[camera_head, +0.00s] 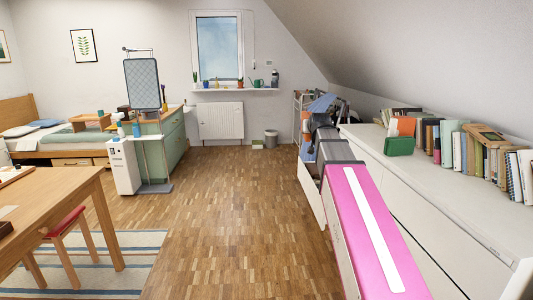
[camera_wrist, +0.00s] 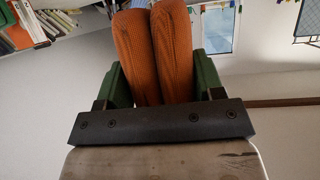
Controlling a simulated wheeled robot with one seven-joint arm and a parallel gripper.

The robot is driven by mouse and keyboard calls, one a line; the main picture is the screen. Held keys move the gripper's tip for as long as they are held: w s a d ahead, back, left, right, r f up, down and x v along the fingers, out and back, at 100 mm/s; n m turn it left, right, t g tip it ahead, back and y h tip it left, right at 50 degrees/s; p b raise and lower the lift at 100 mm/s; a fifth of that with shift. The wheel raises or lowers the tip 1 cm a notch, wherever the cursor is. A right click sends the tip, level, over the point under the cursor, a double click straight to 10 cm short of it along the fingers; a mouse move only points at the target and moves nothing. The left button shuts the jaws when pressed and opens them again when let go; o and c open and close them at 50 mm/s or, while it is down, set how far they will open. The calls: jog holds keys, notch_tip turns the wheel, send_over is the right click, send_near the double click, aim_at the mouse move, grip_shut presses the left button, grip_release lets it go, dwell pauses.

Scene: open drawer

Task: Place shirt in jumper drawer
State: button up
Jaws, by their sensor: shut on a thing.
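In the wrist view an orange ribbed-knit garment (camera_wrist: 136,55), which I take to be the shirt, is folded into two thick rolls side by side. My gripper (camera_wrist: 157,70) is shut on it, with one green finger on each side. The head view does not clearly show the gripper or the garment; my pink arm covers that area. A white drawer (camera_head: 309,193) appears to stand out from the long white dresser (camera_head: 385,163), just left of my arm. I cannot see its inside or tell whether it is the jumper drawer.
Several books (camera_head: 463,148) and a green box (camera_head: 399,146) stand on the dresser top. Bare wooden floor (camera_head: 230,210) lies left of my arm. A wooden table (camera_head: 55,195) with a red stool (camera_head: 65,224) is at the left. A bin (camera_head: 271,138) stands at the far wall.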

jog(key=shift+s+a+r, duration=0.1)
jog(key=shift+s+a, duration=0.05)
jog(key=shift+a, duration=0.2)
dwell(0.4)
jog(key=s+d+f+m+g+h, duration=0.1)
jog(key=s+d+f+m+h, duration=0.15)
jog(key=d, duration=1.35)
jog(key=s+d+f+m+g+h, duration=0.1)
jog(key=s+d+f+m+h, duration=0.15)
jog(key=d, duration=1.25)
jog(key=s+d+f+m+g+h, duration=0.1)
jog(key=s+d+f+m+h, duration=0.2)
jog(key=d, duration=1.3)
jog(key=shift+h, duration=0.3)
jog(key=shift+s+d+f, duration=0.2)
jog(key=shift+d+f, duration=1.4)
jog(key=shift+d, duration=0.25)
jog(key=shift+s+d+f, duration=0.2)
jog(key=shift+d+f, duration=1.45)
jog(key=shift+d, duration=0.25)
jog(key=shift+s+d+f, duration=0.2)
jog(key=shift+d+f, duration=1.4)
jog(key=shift+d, duration=0.25)
jog(key=shift+f, duration=0.1)
